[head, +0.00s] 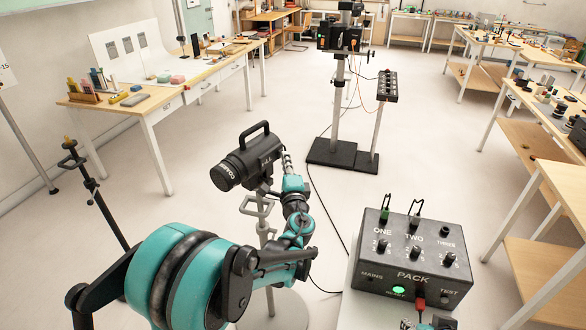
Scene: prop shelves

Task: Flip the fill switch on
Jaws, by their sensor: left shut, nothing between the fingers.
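A black lamp head (250,161) with a carry handle on top sits on a grey stand in the middle of the head view. Its round front points to the lower left, and small white lettering is on its side. My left arm reaches up from the lower left. My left gripper (287,162) is shut and empty at the lamp's right, rear end. I cannot tell whether it touches the lamp. No switch shows clearly on the lamp; its rear is turned away from view. Part of my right gripper (430,324) shows at the bottom edge, cut off by the frame.
A black power pack (413,257) with knobs, cables, a lit green button and a red plug stands on a pale surface at lower right. Behind are a dark stand base (345,155) and a small switch box (387,87) on a post.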

